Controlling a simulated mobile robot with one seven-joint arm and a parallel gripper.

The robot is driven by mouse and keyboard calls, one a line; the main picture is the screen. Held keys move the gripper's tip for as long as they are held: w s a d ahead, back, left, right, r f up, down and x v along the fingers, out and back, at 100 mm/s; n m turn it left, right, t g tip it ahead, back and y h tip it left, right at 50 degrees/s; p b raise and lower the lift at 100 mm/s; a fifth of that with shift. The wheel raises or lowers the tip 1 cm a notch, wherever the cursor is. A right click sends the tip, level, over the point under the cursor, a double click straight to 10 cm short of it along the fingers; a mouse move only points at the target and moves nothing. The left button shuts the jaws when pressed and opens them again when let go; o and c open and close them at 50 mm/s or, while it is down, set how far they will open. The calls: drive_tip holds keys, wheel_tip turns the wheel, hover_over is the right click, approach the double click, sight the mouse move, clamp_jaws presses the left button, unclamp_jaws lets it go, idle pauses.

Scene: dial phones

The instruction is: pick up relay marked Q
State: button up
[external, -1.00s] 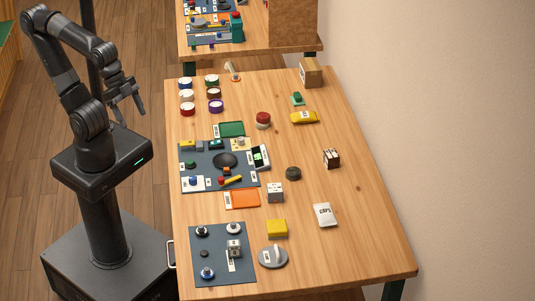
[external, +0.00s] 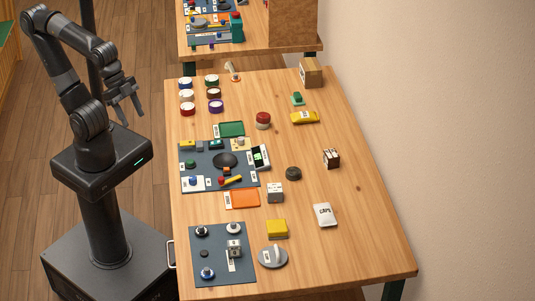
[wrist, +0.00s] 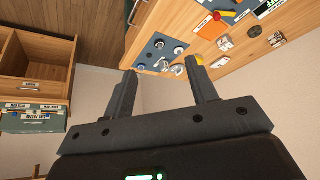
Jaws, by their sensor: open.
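My gripper (external: 127,114) is open and empty, raised over the floor to the left of the table. Its two fingers also show apart in the wrist view (wrist: 162,70). Several small block-like parts could be relays: a white-grey cube (external: 275,192) near the orange tray, a dark and pale cube (external: 331,158) to its right, and a grey block (external: 234,248) on the front mat. Their markings are too small to read, so I cannot tell which one bears a Q. My gripper is well apart from all of them.
The wooden table (external: 370,225) holds a dial-phone mat (external: 210,170), a front mat (external: 212,267), an orange tray (external: 242,199), a green tray (external: 231,129), a yellow block (external: 277,228) and a white CAPS packet (external: 324,214). The table's right side is mostly clear.

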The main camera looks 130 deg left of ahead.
drive_tip(key=n+g, duration=0.6)
drive_tip(key=n, duration=0.3)
hover_over(234, 243)
drive_tip(key=s, duration=0.1)
wheel_tip(234, 243, down, 17)
drive_tip(key=shift+s+a+f, duration=0.1)
drive_tip(key=shift+s+a, duration=0.05)
wheel_tip(234, 243, down, 6)
drive_tip(key=shift+r, duration=0.1)
drive_tip(key=shift+w+f, duration=0.2)
drive_tip(key=shift+f, duration=0.7)
drive_tip(key=shift+w+f, duration=0.25)
drive_tip(key=shift+f, duration=0.65)
drive_tip(key=shift+w+f, duration=0.2)
drive_tip(key=shift+f, duration=0.7)
drive_tip(key=shift+c, duration=0.4)
